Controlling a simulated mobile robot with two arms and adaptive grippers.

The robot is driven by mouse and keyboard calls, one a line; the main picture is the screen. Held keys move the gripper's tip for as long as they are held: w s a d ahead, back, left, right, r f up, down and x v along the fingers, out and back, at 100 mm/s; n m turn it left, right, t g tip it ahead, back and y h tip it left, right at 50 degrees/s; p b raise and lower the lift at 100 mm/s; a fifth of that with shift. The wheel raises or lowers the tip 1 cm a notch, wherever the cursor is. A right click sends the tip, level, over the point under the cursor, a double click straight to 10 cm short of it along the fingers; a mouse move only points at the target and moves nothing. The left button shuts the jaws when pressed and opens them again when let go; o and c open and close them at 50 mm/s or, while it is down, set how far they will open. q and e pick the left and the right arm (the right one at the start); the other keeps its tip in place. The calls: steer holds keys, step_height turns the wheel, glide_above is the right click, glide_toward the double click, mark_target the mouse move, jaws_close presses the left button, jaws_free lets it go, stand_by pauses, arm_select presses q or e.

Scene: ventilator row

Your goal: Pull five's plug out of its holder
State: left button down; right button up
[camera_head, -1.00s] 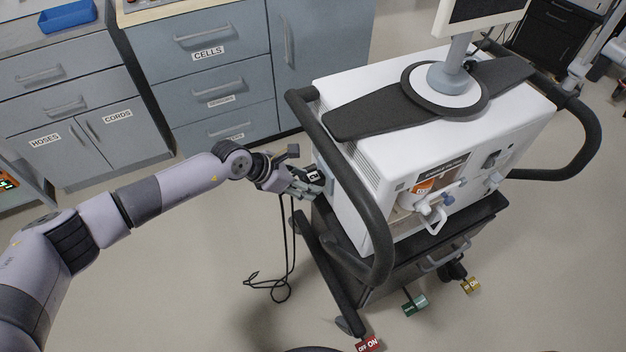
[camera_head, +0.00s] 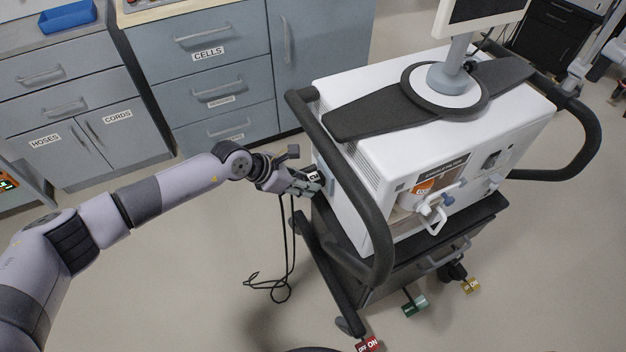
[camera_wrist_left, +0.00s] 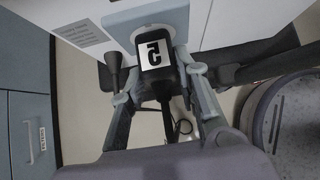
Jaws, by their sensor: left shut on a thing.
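The plug (camera_wrist_left: 155,62) is black with a white label marked 5, seen large in the left wrist view. It sits at the left side of the white ventilator (camera_head: 440,130), and its cord (camera_head: 291,240) hangs down toward the floor. My left gripper (camera_head: 312,180) is shut on the plug, with one finger on each side of it in the left wrist view (camera_wrist_left: 158,80). The grey holder (camera_wrist_left: 145,18) shows around the plug's far end. I cannot tell how deep the plug sits in it. My right gripper is not in view.
The ventilator's thick black handle (camera_head: 345,180) curves close beside my gripper. Cabinets (camera_head: 220,70) with labelled drawers stand behind. Floor (camera_head: 200,260) left of the cart is clear.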

arm_select(q)
steer(key=shift+a, duration=0.2)
stand_by(0.5)
steer(key=shift+s+a+p, duration=0.2)
steer(key=shift+s+a, duration=0.15)
steer(key=shift+a, duration=0.4)
steer(key=shift+s+a+p, duration=0.2)
steer(key=shift+s+a, duration=0.15)
steer(key=shift+a, duration=0.45)
steer(key=shift+s+a+p, duration=0.2)
steer(key=shift+s+a, duration=0.15)
steer(key=shift+a, duration=0.4)
